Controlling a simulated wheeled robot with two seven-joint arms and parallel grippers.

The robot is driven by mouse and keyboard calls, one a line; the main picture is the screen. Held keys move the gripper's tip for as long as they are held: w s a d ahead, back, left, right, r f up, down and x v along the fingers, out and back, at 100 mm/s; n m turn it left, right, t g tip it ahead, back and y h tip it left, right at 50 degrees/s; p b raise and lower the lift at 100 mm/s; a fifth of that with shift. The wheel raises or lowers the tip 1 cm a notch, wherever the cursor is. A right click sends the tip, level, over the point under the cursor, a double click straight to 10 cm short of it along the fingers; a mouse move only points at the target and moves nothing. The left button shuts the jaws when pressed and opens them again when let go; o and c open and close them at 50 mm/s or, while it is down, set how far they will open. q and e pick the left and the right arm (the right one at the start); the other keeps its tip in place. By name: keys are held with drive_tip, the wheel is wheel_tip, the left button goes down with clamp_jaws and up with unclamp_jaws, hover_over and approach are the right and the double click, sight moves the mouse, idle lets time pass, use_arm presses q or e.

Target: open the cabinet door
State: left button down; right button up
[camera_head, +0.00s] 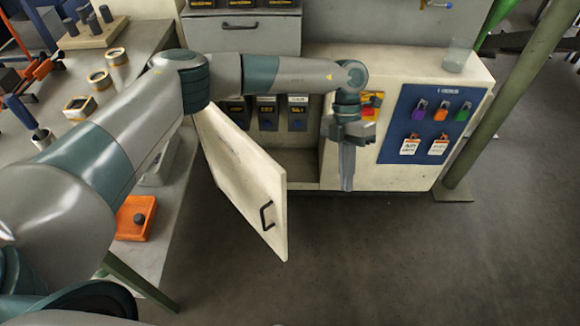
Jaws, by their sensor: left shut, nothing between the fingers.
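The cabinet door (243,177) is a cream panel with a black handle (267,215). It stands swung out from the cabinet (411,88), hinged at its left side. The cabinet's inside shows several dark bins (297,116) on a shelf. My left gripper (347,184) points down in front of the cabinet, to the right of the open door and apart from its handle. Its fingers are together with nothing between them. My left arm passes above the door and hides part of its top and of the cabinet opening. My right gripper is not in view.
A blue panel (428,124) with padlocks and tags is on the cabinet's right front. A green post (508,88) stands at the right. A grey workbench (154,230) with an orange box (136,217) is at the left. The floor in front is clear.

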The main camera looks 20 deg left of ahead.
use_arm(q)
drive_tip(key=w+a+r+t+y, duration=0.1)
drive_tip(key=w+a+r+y, duration=0.3)
drive_tip(key=a, duration=0.7)
drive_tip(key=w+r, duration=0.2)
drive_tip(key=w, duration=0.1)
drive_tip(key=shift+w+n+t+y, duration=0.2)
drive_tip(key=shift+n+t+y, duration=0.1)
drive_tip(key=shift+y, duration=0.1)
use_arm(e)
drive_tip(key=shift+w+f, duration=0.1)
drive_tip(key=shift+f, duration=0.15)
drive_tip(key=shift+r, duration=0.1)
